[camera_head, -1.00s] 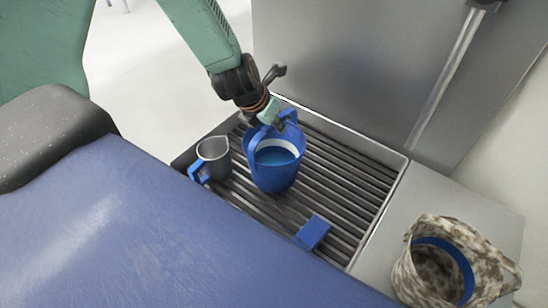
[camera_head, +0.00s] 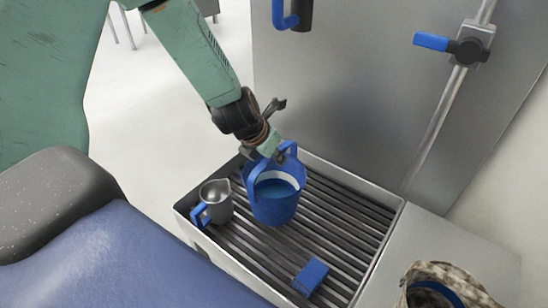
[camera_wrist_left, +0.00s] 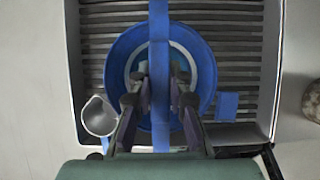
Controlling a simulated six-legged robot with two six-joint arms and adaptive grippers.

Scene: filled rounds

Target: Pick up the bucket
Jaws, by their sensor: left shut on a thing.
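The blue bucket (camera_head: 274,207) stands upright on the slatted metal grate, with a white band inside and blue contents that look like liquid. Its blue handle arches up over the opening. My left gripper (camera_head: 275,154) is above the bucket, shut on the handle. In the left wrist view the bucket (camera_wrist_left: 118,62) is seen from above, and the handle strap runs between the fingers of my left gripper (camera_wrist_left: 160,95). The fingertips partly hide the bucket's inside. My right gripper is not in view.
A metal jug (camera_head: 217,203) with a blue handle stands close left of the bucket. A blue block (camera_head: 311,276) lies on the grate (camera_head: 345,235). A mottled sack-like container (camera_head: 455,280) is at the lower right. A metal wall panel (camera_head: 345,90) rises behind the grate.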

